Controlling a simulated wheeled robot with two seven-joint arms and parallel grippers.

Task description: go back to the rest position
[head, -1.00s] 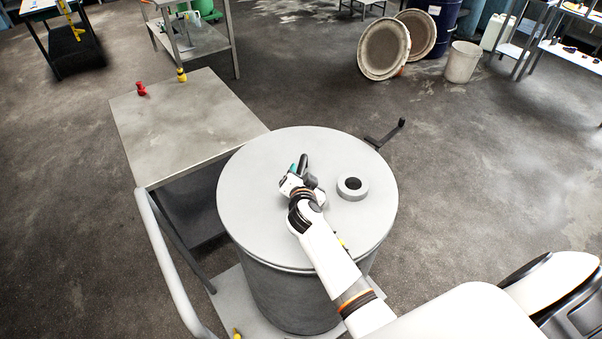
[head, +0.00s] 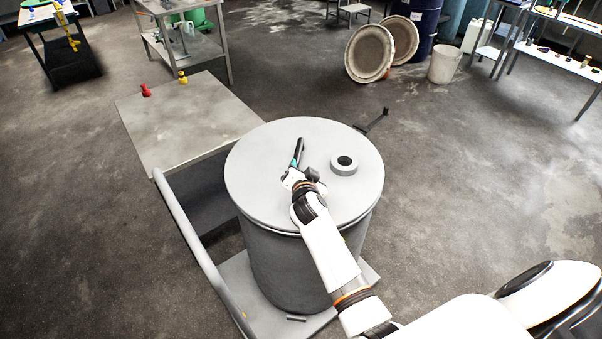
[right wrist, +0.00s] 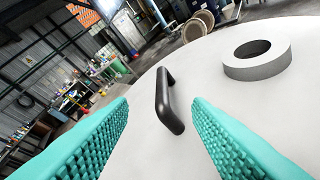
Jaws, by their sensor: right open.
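A grey drum lid (head: 262,190) covers the large round drum (head: 290,270). A black bar handle (head: 299,150) stands on the lid, and it also shows in the right wrist view (right wrist: 170,102). My right gripper (head: 292,172) is over the lid, just on the near side of the handle. Its teal-padded fingers (right wrist: 160,135) are wide apart with nothing between them, and the handle lies ahead, apart from both pads. A grey ring-shaped collar (head: 344,165) sits on the lid to the right of the handle. My left gripper is out of view.
A grey table (head: 190,125) with a red object (head: 146,90) and a yellow object (head: 183,77) stands left of the drum. A grey rail (head: 200,250) runs along the near left. A pedal-like bar (head: 372,122) lies behind the drum. Open floor lies to the right.

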